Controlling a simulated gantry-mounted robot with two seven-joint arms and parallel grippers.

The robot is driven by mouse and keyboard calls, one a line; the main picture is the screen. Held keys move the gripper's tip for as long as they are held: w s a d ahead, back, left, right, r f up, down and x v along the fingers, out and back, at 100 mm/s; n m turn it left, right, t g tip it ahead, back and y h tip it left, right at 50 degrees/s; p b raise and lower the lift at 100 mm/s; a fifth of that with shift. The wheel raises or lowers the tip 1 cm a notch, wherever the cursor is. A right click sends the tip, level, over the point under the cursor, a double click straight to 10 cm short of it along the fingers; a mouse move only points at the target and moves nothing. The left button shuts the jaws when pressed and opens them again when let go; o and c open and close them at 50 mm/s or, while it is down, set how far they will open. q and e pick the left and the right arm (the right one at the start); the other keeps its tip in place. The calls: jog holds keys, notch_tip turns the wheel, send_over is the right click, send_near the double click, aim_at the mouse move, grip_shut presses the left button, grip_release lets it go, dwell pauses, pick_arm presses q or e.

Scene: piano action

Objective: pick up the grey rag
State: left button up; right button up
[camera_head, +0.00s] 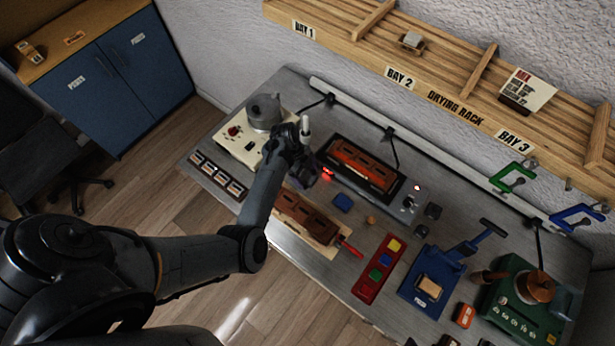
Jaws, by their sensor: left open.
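My left arm reaches in from the left over the metal workbench (345,310). My left gripper (311,178) points down above the bench, between the wooden board with a brown slotted part (303,214) and the dark tray with a similar orange-brown part (362,163). Its jaws are small and dark in this view, and I see nothing held in them. I cannot make out a grey rag with certainty. My wrist and gripper hide part of the bench beneath them. My right gripper is out of view.
A cream unit with a grey pot (264,112) stands beyond my wrist. A wooden drying rack (455,97) runs along the wall.

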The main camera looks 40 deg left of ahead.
aim_at(306, 175)
pick_arm(q)
jog(key=shift+f, duration=0.1)
jog(key=c, duration=1.1)
notch_tip(306, 175, up, 10)
jog(key=shift+r, duration=0.1)
